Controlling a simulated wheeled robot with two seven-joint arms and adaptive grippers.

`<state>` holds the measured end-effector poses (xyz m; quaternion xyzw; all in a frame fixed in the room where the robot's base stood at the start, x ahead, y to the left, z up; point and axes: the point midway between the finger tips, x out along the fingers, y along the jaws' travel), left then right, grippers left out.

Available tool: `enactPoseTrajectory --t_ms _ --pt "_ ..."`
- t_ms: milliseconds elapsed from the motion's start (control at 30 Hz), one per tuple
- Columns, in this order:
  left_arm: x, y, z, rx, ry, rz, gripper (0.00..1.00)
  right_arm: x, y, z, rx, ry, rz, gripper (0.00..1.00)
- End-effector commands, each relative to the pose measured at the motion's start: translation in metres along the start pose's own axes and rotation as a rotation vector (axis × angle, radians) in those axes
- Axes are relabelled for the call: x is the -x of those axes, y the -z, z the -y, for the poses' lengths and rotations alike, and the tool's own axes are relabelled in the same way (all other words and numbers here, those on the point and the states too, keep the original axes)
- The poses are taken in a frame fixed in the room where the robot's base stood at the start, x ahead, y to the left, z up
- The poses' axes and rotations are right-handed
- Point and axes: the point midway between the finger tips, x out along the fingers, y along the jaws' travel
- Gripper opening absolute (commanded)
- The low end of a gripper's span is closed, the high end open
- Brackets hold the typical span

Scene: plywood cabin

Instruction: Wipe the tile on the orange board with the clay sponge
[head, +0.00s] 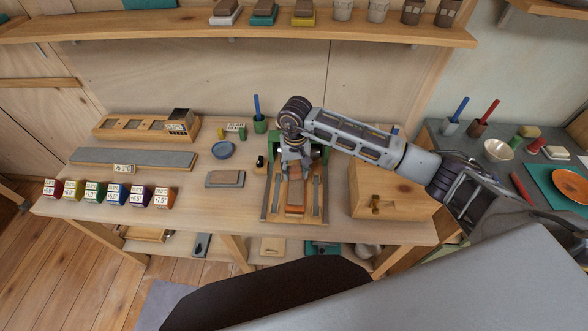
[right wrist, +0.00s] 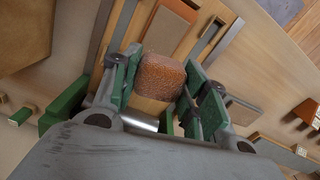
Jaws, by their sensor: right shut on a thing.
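My right gripper (head: 294,168) is shut on the clay sponge (right wrist: 161,78), a rough brown block between its green finger pads in the right wrist view. In the head view the gripper points down over the far part of a narrow wooden fixture. A flat brown tile (right wrist: 172,27) with an orange edge lies just beyond the sponge in the right wrist view. It also shows in the head view as an orange-brown tile (head: 295,198). I cannot tell whether the sponge touches it. The board under the tile is mostly hidden. My left gripper is not in view.
The fixture has grey side rails (head: 316,197) and a green frame at its back. A wooden box (head: 385,190) stands close on the right. A shelf (head: 150,27) runs above.

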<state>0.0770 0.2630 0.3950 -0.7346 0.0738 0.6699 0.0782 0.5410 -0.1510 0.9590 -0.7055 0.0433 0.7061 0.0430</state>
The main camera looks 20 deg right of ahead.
Motion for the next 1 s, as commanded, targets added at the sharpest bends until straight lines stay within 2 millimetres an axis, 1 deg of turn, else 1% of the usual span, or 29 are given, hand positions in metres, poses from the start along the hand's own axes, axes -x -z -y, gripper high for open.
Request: enactPoseTrajectory --t_ms 300,867,1000 --pt "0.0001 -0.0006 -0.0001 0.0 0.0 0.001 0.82 -0.0008 -0.0003 -0.0048 -0.044 0.0 0.001 0.25" --pt "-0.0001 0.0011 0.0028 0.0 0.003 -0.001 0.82 -0.0007 -0.0007 -0.0053 -0.069 0.0 0.0 0.25" --pt "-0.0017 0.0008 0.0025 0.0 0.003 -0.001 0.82 -0.005 -0.0012 -0.0053 -0.068 0.0 0.001 0.25"
